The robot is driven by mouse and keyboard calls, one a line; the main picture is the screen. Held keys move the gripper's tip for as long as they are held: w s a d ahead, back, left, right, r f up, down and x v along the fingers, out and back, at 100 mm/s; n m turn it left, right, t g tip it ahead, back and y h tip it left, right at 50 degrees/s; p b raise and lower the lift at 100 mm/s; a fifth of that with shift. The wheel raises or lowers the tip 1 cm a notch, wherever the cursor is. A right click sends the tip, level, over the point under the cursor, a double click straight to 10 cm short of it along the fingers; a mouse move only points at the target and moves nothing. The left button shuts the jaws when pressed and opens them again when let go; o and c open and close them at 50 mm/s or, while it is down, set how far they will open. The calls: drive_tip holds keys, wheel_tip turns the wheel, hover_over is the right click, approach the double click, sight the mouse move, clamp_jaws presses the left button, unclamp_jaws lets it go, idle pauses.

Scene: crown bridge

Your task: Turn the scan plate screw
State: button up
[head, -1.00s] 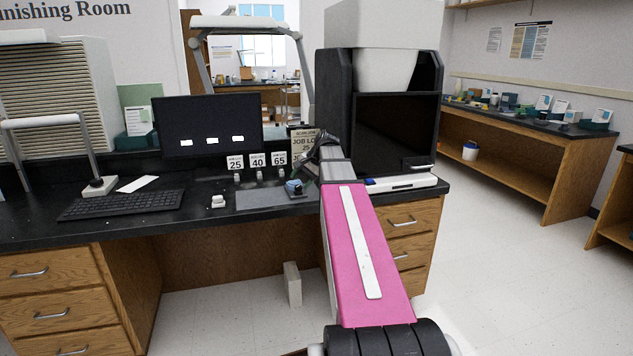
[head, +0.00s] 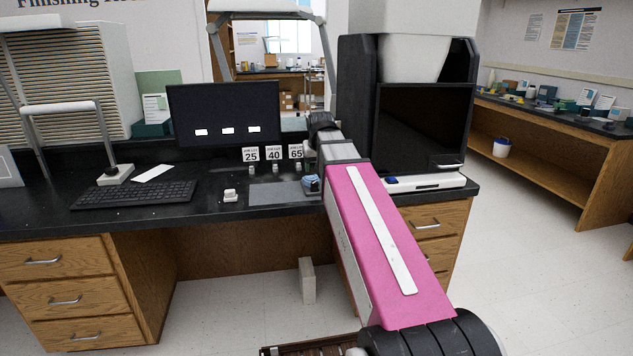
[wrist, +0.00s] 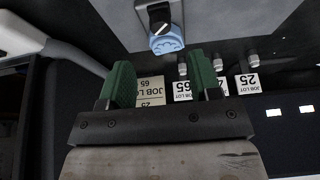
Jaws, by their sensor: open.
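The scan plate (head: 275,194) is a flat grey plate on the black bench; its underside or face fills the top of the wrist view (wrist: 225,25). A black knob with a white mark (wrist: 159,14), which looks like the screw, stands on it beside a scalloped light-blue piece (wrist: 166,42). In the head view my arm mostly hides the gripper.
Number cards 25 (head: 251,154), 40 (head: 274,154) and 65 (head: 296,152) stand behind the plate with small metal posts. A job lot card (wrist: 150,92) stands near them.

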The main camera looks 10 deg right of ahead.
sight(315, 182)
drive_tip(key=x, duration=0.8)
drive_tip(key=shift+f, duration=0.1)
drive_tip(key=c, duration=0.9)
